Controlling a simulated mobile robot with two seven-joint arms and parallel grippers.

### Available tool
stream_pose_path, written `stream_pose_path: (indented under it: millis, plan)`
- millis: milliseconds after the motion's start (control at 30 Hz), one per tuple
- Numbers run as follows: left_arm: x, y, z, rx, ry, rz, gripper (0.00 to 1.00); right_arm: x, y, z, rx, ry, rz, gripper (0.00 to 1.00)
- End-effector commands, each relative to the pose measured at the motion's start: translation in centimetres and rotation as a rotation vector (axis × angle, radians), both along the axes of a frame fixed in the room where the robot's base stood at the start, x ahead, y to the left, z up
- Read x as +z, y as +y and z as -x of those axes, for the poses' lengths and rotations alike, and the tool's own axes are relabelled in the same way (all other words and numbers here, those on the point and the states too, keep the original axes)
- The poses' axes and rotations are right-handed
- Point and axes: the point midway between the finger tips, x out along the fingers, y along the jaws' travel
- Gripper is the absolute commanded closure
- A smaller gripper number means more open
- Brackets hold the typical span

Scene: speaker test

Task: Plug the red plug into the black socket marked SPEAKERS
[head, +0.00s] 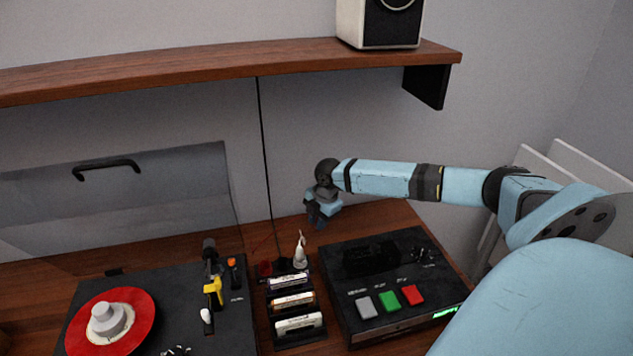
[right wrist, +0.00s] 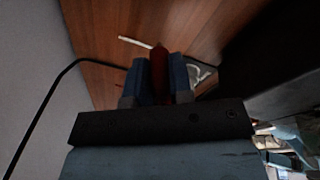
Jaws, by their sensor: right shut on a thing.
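My right gripper (head: 318,214) is above the back of the wooden table, just behind the black amplifier (head: 345,262). In the right wrist view its blue fingers (right wrist: 159,68) are shut on the red plug (right wrist: 159,74), which sits upright in the picture between them. The plug cannot be made out in the head view. The amplifier's dark side (right wrist: 285,65) fills the right of the wrist view, apart from the plug. I cannot make out the socket marked SPEAKERS in either view. My left gripper is not in view.
A turntable (head: 245,335) with a red record stands at left. A cassette rack (head: 303,340) and a white bottle (head: 300,255) stand between it and the amplifier. A shelf (head: 220,64) with a speaker (head: 368,22) is above. A black cable (head: 264,150) hangs down the wall.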

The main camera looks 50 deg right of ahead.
Motion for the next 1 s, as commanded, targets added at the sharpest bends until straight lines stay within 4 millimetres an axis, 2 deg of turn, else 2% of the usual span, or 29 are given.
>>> stream_pose_path:
  millis: [500, 867, 933, 1000]
  plan:
    - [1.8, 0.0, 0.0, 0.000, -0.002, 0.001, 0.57, 1.2, 0.0, 0.0, 0.000, 0.000, 0.001, 1.00]
    - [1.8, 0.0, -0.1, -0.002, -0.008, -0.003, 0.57, 1.1, 0.0, 0.0, 0.000, 0.000, 0.000, 1.00]
    - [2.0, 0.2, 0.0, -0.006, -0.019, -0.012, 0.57, 1.5, 1.2, -0.3, 0.005, 0.007, -0.006, 1.00]
    - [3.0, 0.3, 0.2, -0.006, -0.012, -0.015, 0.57, 1.9, 3.6, -0.9, 0.012, 0.024, -0.016, 1.00]
